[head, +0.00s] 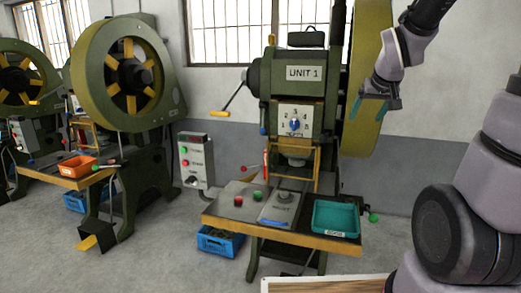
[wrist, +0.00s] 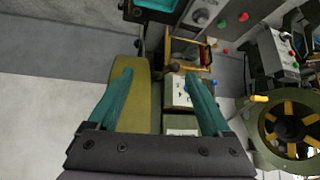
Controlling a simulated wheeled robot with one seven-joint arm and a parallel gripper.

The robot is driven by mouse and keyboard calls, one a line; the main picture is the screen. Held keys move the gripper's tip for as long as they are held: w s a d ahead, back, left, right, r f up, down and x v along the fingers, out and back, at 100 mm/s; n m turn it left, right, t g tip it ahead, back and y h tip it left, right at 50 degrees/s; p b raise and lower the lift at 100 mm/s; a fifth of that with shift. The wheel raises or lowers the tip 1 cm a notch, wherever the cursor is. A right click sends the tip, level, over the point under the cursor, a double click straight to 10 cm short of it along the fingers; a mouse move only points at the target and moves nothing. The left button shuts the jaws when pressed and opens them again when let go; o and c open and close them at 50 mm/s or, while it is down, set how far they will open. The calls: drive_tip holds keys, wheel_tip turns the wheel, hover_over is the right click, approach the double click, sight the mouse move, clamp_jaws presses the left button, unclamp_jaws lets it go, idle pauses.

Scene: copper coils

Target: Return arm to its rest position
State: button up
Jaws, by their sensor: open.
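My gripper (head: 372,108) is raised at the upper right of the head view, in front of the yellow-green flywheel of the press marked UNIT 1 (head: 304,73). Its two teal fingers stand wide apart with nothing between them, as the wrist view (wrist: 157,100) also shows. My arm reaches up and over from the right side of the head view. The wrist view is turned, with the press table at the top and the press dial (wrist: 182,92) behind the fingers.
The press table (head: 330,241) holds a teal tray (head: 336,218) at its right. A control box (head: 195,160) stands left of it. A blue crate (head: 221,241) sits below. Other presses (head: 125,75) stand at the left. Open floor lies in front.

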drive_tip(key=s+a+r+m+y, duration=0.1)
drive_tip(key=s+a+r, duration=0.2)
drive_tip(key=s, duration=0.6)
drive_tip(key=s+a+r+m+g+y, duration=0.1)
drive_tip(key=s+r, duration=0.3)
drive_tip(key=s, duration=0.5)
drive_tip(key=shift+s+a+r+m+y, duration=0.2)
drive_tip(key=shift+a+m+y, duration=0.2)
drive_tip(key=shift+a, duration=0.5)
